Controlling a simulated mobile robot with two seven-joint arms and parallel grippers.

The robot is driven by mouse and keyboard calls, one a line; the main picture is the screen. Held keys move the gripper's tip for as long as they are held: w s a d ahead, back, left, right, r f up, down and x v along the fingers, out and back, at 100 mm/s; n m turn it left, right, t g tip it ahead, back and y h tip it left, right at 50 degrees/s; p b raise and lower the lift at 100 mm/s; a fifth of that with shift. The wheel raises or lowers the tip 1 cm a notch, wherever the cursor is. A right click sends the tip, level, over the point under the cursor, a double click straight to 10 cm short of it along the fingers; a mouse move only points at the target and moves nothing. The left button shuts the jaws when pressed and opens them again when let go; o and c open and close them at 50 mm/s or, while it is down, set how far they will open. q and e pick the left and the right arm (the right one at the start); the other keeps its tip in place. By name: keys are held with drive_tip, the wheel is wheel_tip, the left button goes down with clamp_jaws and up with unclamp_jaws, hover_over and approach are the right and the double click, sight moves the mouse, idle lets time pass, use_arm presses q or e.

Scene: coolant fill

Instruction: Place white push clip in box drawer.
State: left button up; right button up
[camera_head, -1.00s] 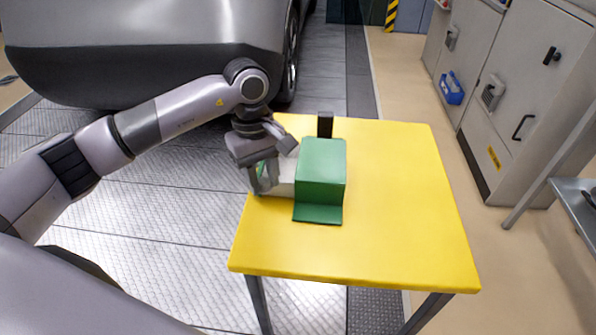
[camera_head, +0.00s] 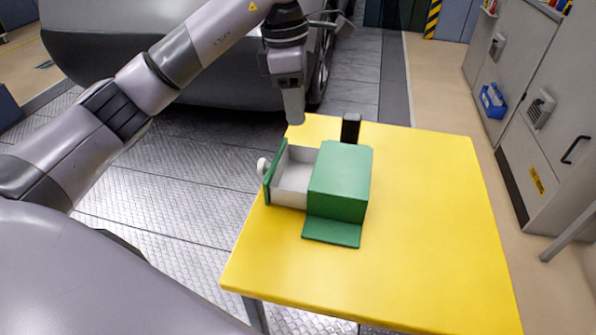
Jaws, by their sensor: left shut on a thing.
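The green box (camera_head: 340,180) stands on the yellow table. Its drawer (camera_head: 293,172) is pulled out to the left, with pale inner walls, a green front and a white knob. The visible part of the drawer looks empty. My left gripper (camera_head: 294,115) is above the far left corner of the table, pointing down, behind and above the drawer and clear of it. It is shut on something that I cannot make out. I cannot pick out the white push clip; it may be hidden at the fingers. My right gripper is out of view.
A small black block (camera_head: 351,128) stands just behind the box. The table (camera_head: 430,230) is bare to the right and in front. A silver car (camera_head: 160,60) is beyond the table at the far left, and grey cabinets (camera_head: 530,100) stand at the right.

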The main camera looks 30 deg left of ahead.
use_arm(q)
wheel_tip(320, 180, down, 10)
drive_tip(key=shift+r, duration=0.1)
wheel_tip(320, 180, down, 5)
drive_tip(key=shift+f, duration=0.1)
drive_tip(key=shift+f, duration=0.15)
drive_tip(key=o, duration=0.8)
drive_tip(key=shift+o, duration=0.2)
